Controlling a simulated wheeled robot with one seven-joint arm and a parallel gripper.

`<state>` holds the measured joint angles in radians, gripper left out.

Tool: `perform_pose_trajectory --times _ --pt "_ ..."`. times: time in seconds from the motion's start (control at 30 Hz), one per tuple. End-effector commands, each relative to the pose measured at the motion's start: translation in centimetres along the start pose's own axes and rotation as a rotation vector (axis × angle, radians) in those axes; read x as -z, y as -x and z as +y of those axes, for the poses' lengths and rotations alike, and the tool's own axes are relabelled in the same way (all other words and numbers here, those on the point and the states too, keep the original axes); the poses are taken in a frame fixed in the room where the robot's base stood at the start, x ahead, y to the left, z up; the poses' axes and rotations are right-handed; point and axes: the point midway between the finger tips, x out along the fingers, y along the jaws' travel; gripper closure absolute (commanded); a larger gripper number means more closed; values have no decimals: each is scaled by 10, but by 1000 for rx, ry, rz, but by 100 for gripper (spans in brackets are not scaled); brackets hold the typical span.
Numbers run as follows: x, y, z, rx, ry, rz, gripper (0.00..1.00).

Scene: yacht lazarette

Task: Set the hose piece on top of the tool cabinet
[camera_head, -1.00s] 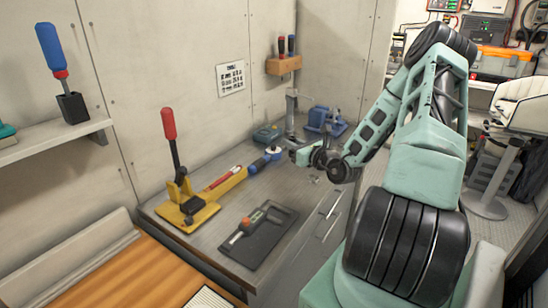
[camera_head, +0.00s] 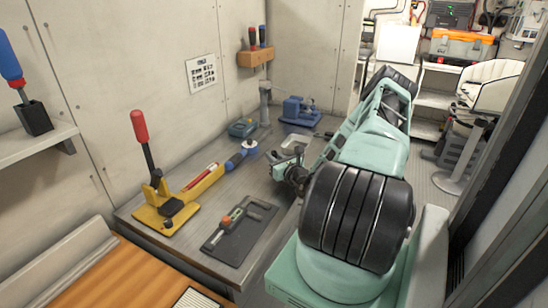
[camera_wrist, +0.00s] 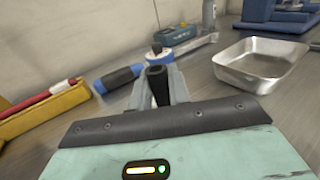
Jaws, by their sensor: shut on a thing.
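My gripper (camera_head: 277,171) is over the grey metal worktop (camera_head: 190,240), near its right edge, in the head view. I take this drawer-fronted bench to be the tool cabinet. In the wrist view my gripper (camera_wrist: 160,82) is shut on a short black tube, the hose piece (camera_wrist: 158,86), which stands roughly upright between the fingers. Its lower end is hidden by my gripper body, so I cannot tell whether it touches the top.
A metal pan (camera_wrist: 262,62) lies right of my gripper. A blue-handled tool (camera_wrist: 118,77) lies to the left. A yellow lever tool (camera_head: 180,200), a dark tray (camera_head: 240,232) and a blue vise (camera_head: 300,112) also occupy the top. Some bare metal lies between them.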

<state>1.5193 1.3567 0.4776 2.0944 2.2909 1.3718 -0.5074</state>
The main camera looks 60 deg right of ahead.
Motion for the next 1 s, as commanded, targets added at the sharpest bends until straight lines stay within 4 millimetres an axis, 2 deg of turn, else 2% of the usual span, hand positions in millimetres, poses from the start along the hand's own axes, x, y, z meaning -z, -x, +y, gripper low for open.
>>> perform_pose_trajectory --times 0.43,0.47,0.53,0.87,1.0 --pt "9 0 0 0 0 0 100" --pt "9 0 0 0 0 -1 79" --pt "9 0 0 0 0 -1 60" --pt "6 0 0 0 0 -1 60" --pt "8 13 0 0 0 0 60"
